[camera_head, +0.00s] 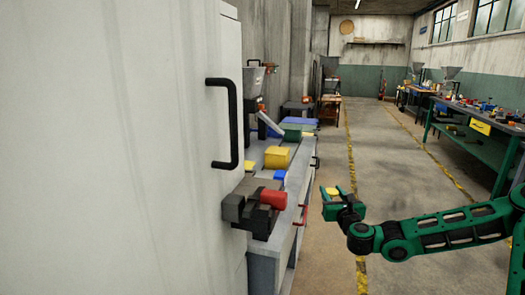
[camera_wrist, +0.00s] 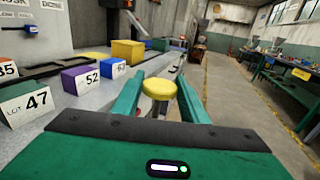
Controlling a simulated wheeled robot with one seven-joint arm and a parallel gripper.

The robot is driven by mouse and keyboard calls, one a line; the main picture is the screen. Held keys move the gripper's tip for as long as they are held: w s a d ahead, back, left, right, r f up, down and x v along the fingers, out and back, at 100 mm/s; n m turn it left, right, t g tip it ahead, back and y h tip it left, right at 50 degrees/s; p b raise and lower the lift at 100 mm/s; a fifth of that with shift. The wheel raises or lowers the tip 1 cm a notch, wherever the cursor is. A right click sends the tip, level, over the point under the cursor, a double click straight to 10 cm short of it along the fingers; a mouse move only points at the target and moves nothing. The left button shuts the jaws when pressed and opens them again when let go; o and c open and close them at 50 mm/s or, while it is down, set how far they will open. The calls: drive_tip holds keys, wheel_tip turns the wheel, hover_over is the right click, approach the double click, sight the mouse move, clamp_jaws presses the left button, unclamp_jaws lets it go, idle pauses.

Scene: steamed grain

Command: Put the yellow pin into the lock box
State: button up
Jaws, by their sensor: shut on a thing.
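My gripper (camera_head: 332,203) is on the right of the head view, out over the aisle beside the workbench. It is shut on the yellow pin (camera_wrist: 158,88), whose round yellow head shows between the green fingers in the wrist view; the pin's lower part is mostly hidden. A bit of the pin also shows in the head view (camera_head: 332,190). A yellow box (camera_head: 277,157) stands on the bench and also shows in the wrist view (camera_wrist: 127,51). I cannot tell which thing is the lock box.
A white cabinet (camera_head: 120,150) with a black handle (camera_head: 233,123) fills the left of the head view. A dark vise with a red part (camera_head: 272,199) sits at the bench's near end. Numbered coloured blocks (camera_wrist: 80,80) line the bench. The aisle floor (camera_head: 330,240) is clear.

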drive_tip(key=s+a+r+n+g+y, duration=0.2)
drive_tip(key=a+r+n+y, duration=0.3)
drive_tip(key=r, duration=0.4)
drive_tip(key=s+a+r+n+g+y, duration=0.1)
drive_tip(key=s+a+r+n+y, duration=0.15)
drive_tip(key=a+r+y, duration=0.5)
drive_tip(key=s+a+r+n+g+y, duration=0.3)
drive_tip(key=s+a+r+n+g, duration=0.15)
drive_tip(key=s+a+r, duration=0.35)
drive_tip(key=s+a+r+n+g+y, duration=0.1)
drive_tip(key=s+a+n+g, duration=0.1)
drive_tip(key=s+a+g, duration=0.3)
drive_tip(key=s+a+n+g+y, duration=0.1)
drive_tip(key=s+n+g, duration=0.15)
drive_tip(key=s, duration=0.45)
drive_tip(key=shift+w+f, duration=0.1)
drive_tip(key=shift+f, duration=2.55)
drive_tip(key=shift+d, duration=0.15)
drive_tip(key=shift+f, duration=0.45)
drive_tip(key=o, duration=0.9)
drive_tip(key=shift+c, duration=0.2)
